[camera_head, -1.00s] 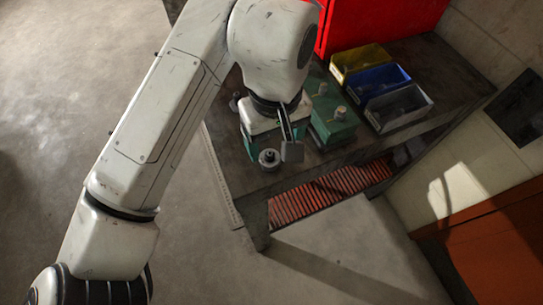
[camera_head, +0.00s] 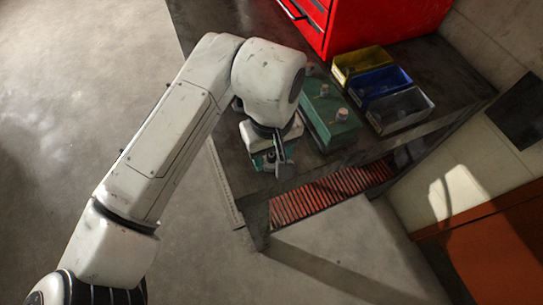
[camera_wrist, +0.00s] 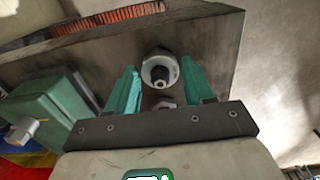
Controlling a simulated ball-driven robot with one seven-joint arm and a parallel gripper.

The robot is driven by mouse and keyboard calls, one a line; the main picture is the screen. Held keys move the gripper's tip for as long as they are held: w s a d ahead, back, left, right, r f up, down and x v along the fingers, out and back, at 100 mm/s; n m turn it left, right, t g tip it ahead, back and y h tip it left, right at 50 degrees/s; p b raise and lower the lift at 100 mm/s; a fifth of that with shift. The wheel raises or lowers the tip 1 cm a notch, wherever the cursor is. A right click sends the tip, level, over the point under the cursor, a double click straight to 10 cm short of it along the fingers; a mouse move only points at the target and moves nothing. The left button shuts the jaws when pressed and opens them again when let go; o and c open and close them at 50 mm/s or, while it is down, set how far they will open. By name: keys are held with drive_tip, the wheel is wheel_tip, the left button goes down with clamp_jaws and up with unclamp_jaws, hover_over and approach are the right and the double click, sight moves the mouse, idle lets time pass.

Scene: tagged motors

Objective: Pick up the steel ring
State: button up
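A round steel piece, which looks like the steel ring (camera_wrist: 149,72), lies on the dark bench in the wrist view, with a darker stub at its middle. A smaller metal piece (camera_wrist: 165,104) shows nearer the gripper's palm. My gripper (camera_wrist: 160,67) is open, with one teal finger on each side of the ring. No contact shows, and I cannot tell the height of the fingers over the bench. In the head view my gripper (camera_head: 272,162) is low over the bench's near corner and hides the ring.
A green motor (camera_head: 330,117) stands right of the gripper in the head view, and also shows in the wrist view (camera_wrist: 62,100). Behind it are yellow (camera_head: 358,62), blue (camera_head: 381,82) and grey (camera_head: 400,110) bins and a red cabinet (camera_head: 345,22). The bench edge is close by.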

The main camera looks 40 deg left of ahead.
drive_tip(key=c, duration=0.6)
wheel_tip(320, 180, up, 15)
drive_tip(key=p, duration=0.5)
drive_tip(key=shift+p, duration=0.3)
idle(0.4)
